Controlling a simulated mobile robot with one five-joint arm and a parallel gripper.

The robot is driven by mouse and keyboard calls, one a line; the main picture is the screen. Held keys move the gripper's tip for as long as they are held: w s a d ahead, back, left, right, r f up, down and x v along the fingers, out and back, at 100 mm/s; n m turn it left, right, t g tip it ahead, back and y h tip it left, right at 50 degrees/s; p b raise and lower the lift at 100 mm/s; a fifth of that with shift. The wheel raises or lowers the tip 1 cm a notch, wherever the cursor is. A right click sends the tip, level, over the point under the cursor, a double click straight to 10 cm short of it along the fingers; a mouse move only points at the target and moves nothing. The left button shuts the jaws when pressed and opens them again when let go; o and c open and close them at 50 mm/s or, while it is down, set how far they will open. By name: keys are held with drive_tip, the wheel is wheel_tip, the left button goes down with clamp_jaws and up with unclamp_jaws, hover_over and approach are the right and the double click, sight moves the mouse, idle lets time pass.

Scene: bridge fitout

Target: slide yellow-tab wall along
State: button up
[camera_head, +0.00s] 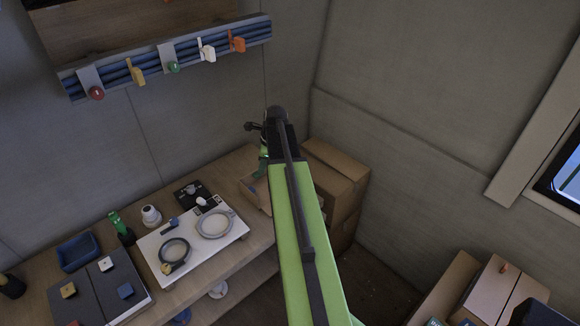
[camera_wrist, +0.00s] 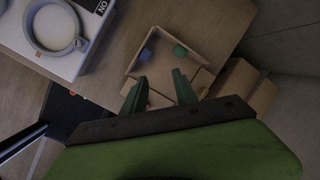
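In the head view my arm covers most of the tray (camera_head: 251,188).
A white board (camera_head: 197,244) with two grey rings lies left of the tray. Cardboard boxes (camera_head: 338,172) stand close on the right. A wall rail (camera_head: 190,50) with several coloured tabs, one yellow (camera_head: 137,75), hangs above the bench.

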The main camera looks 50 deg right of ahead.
drive_tip(key=s+d+r+m+t+h, duration=0.1)
drive_tip(key=s+d+m, duration=0.2)
drive_tip(key=d+m, duration=0.35)
drive_tip(key=s+d+r+m, duration=0.1)
drive_tip(key=s+d+m, duration=0.15)
drive_tip(key=d, duration=0.65)
drive_tip(key=b+x, duration=0.5)
drive_tip(key=x, duration=0.1)
drive_tip(key=b+x, duration=0.5)
drive_tip(key=x, duration=0.1)
drive_tip(key=b+x, duration=0.6)
drive_tip(key=shift+w+a, duration=0.15)
drive_tip(key=shift+a, duration=0.25)
drive_tip(key=shift+r, duration=0.15)
drive_tip(key=shift+c, duration=0.3)
clamp_jaws()
